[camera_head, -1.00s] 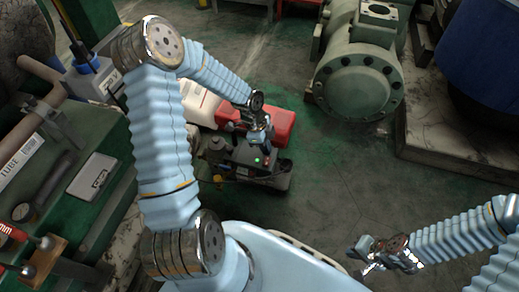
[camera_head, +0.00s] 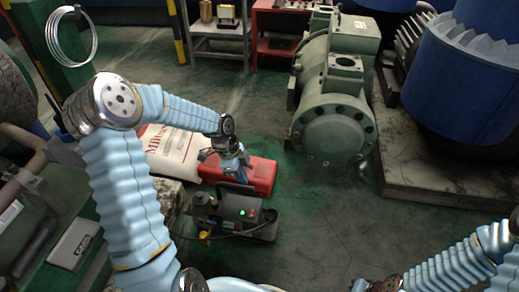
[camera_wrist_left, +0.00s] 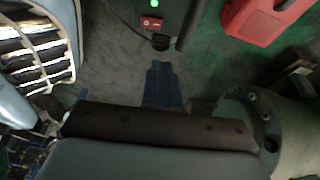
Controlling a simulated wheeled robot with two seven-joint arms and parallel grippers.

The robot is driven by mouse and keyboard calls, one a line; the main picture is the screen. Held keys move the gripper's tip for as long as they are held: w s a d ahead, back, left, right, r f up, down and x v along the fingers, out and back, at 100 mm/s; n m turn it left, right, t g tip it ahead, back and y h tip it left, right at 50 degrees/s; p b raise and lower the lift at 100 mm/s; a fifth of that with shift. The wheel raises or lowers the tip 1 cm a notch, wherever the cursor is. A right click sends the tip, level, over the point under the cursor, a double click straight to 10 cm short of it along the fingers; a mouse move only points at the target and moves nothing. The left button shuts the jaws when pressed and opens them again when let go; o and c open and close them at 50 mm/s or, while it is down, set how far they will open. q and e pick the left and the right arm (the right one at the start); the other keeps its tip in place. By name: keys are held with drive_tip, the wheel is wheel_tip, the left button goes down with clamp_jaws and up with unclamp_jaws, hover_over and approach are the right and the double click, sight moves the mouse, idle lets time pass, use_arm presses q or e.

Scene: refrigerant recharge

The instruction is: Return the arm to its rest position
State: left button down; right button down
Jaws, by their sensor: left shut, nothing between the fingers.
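My left arm comes in from the left of the head view, with its elbow raised high. Its left gripper (camera_head: 236,168) points down and is shut and empty, in front of the red case and just above the dark machine (camera_head: 228,207) with a green light. In the left wrist view the blue fingers (camera_wrist_left: 163,78) are together, with the machine's green light and red switch (camera_wrist_left: 151,23) beyond their tips. My right gripper (camera_head: 376,285) is cut by the bottom edge of the head view, and its fingers are not clear.
A red case (camera_head: 263,177) and a white printed sack (camera_head: 170,152) lie behind the machine. A large green compressor (camera_head: 333,135) stands to the right, with blue tanks (camera_head: 470,80) beyond. A green workbench is at left. Floor (camera_head: 310,220) right of the machine is clear.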

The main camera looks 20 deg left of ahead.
use_arm(q)
drive_tip(key=s+d+f+n+h+p, duration=0.1)
drive_tip(key=s+d+f+n+p, duration=0.15)
drive_tip(key=d, duration=0.35)
drive_tip(key=s+d+f+n+h+p, duration=0.1)
drive_tip(key=s+d+f+n, duration=0.15)
drive_tip(key=d, duration=0.25)
drive_tip(key=s+d+f+n+p, duration=0.2)
drive_tip(key=s+d+n, duration=0.1)
drive_tip(key=s+n, duration=0.2)
drive_tip(key=s+d+f+n+y+p, duration=0.1)
drive_tip(key=s+d+n, duration=0.3)
drive_tip(key=s+n, duration=0.2)
drive_tip(key=shift+s+f+n+p, duration=0.15)
drive_tip(key=shift+f+n+p, duration=0.15)
drive_tip(key=shift+f+p, duration=0.1)
